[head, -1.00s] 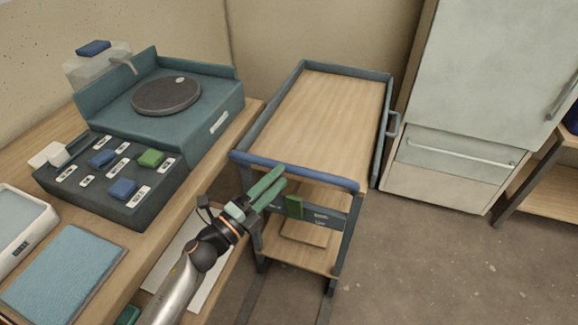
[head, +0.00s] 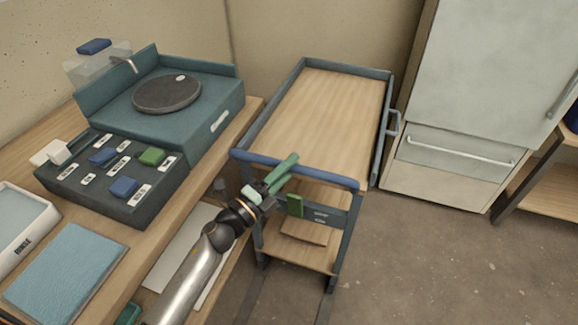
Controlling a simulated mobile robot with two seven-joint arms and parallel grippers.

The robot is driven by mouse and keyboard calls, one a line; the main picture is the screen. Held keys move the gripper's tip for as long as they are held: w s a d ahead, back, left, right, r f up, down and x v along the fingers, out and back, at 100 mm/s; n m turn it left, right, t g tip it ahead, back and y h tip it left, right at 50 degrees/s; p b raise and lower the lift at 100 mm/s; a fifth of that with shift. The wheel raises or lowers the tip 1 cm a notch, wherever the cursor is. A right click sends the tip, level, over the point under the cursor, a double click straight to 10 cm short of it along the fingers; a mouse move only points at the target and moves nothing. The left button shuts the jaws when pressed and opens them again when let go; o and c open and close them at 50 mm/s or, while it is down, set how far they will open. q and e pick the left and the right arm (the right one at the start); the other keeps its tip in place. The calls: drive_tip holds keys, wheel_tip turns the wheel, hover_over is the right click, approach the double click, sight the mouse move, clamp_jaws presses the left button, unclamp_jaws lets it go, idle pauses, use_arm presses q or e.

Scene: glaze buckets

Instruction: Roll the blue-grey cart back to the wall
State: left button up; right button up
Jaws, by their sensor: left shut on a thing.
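The blue-grey cart (head: 352,212) has a wooden top shelf (head: 320,125), a lower wooden shelf and a blue handle bar (head: 325,178) across its near end. Its far end is close to the back wall (head: 300,30); I cannot tell whether it touches. My left gripper (head: 283,172) is at the left part of the handle bar, its green fingers shut on the bar. The fingers hide part of the bar. My right gripper is not in view.
The workbench (head: 210,165) with a turntable unit (head: 195,112) and a dark block tray (head: 110,175) runs along the cart's left side. A pale fridge-like cabinet (head: 455,150) stands close at its right. Floor (head: 430,260) is clear at front right.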

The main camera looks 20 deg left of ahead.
use_arm(q)
clamp_jaws()
idle(0.9)
